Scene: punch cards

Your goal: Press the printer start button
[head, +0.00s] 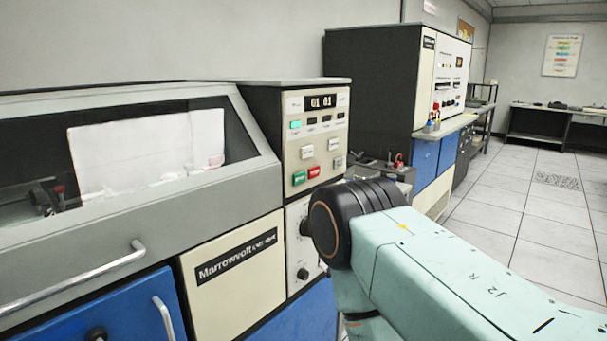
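The printer (160,231) is a grey and blue machine on the left, with a sloped window showing white paper (125,150) inside. Its control panel (318,135) stands at its right end with a small display (320,102) that seems to read "01 01". Low on the panel are a green button (299,177) and a red button (314,172) beside it. Several pale buttons sit above and beside them. The button labels are too small to read, so I cannot confirm which is start. Neither gripper is visible.
My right arm's pale green link and black joint fill the lower right, in front of the cabinet below the panel. A second tall machine (375,80) with blue doors stands behind. Open tiled floor (500,190) lies to the right, with a desk (560,112) at the back.

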